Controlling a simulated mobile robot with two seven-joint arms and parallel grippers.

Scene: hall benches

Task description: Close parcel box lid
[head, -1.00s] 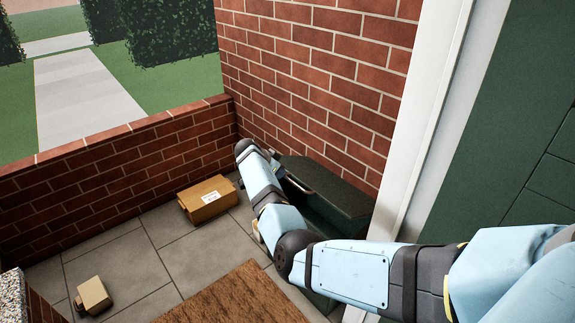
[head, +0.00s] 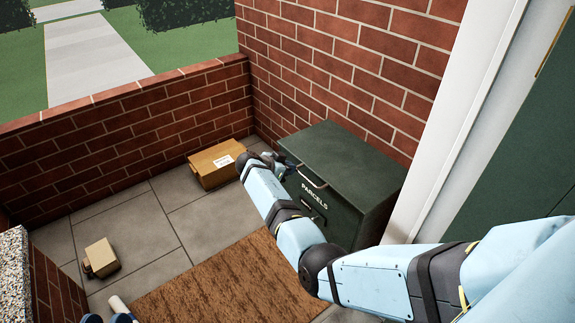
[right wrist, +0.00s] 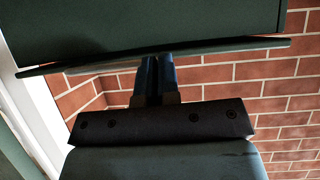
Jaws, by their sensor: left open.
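The dark green parcel box (head: 336,215), marked PARCELS, stands against the brick wall. Its lid (head: 350,160) lies down, nearly flat; I cannot tell whether a small gap remains. A metal handle (head: 312,178) shows on its front. My right gripper (head: 286,164) is at the box's front left corner area, partly hidden by my wrist. In the right wrist view its fingers (right wrist: 158,75) are together and empty, with their tips at the thin lid edge (right wrist: 215,48). My left gripper (head: 107,318) shows only as blue fingertips at the bottom edge, apart, well away from the box.
A cardboard parcel (head: 216,163) lies on the paving left of the box, near the low wall. A smaller carton (head: 101,258) is further left. A brown doormat (head: 225,285) lies in front. A white cylinder (head: 119,306) lies near my left gripper. A white door frame stands right of the box.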

